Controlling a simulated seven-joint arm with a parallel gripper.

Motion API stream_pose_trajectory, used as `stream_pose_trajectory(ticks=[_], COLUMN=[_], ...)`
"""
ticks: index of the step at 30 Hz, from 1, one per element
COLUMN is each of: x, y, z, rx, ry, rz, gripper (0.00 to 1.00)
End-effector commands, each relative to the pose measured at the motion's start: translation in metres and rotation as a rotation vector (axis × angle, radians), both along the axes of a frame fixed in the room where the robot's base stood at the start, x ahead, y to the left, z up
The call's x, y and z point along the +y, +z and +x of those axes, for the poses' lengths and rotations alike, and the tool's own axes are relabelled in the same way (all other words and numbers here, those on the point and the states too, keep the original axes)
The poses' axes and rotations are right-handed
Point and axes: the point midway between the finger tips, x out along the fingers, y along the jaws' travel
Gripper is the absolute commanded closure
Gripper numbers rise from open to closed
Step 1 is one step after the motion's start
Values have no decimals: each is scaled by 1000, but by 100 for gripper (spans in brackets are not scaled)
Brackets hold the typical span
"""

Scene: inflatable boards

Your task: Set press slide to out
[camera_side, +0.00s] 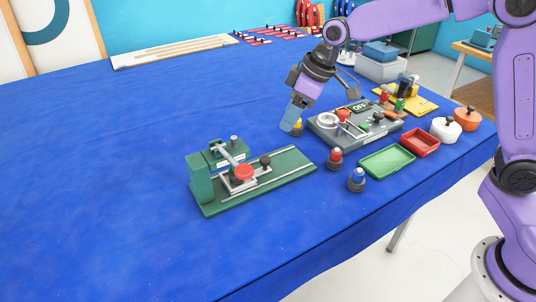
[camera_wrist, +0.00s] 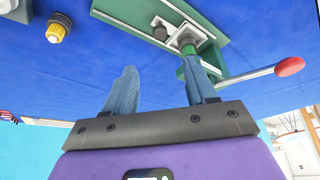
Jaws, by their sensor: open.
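The press is a green base (camera_side: 285,173) with a block-like post (camera_side: 200,176) at its left end and a lever ending in a red knob (camera_side: 243,172). Its slide is a pale plate (camera_side: 239,185) on the rail, close to the post and below the lever. My gripper (camera_side: 291,125) is open and empty, pointing down behind the press's right end, apart from the slide. Its two blue fingers show in the wrist view (camera_wrist: 160,75).
A yellow-topped button (camera_wrist: 57,30) is near my gripper. A grey panel (camera_side: 330,138) with a display stands to the right. The cloth left of the press is clear.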

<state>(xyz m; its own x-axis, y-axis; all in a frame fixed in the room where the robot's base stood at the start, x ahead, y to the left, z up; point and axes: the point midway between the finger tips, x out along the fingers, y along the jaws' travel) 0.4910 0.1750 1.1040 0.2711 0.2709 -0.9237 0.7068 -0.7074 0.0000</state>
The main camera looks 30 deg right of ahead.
Motion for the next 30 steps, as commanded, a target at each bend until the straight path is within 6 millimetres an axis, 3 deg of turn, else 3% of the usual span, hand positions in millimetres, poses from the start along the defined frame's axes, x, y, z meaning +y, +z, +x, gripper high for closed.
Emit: stream_pose_trajectory(ticks=[18,30], x=[29,39], y=[-103,-134], z=[29,39], rx=[4,0], ry=[-1,0], rz=[-2,0], gripper=[44,44])
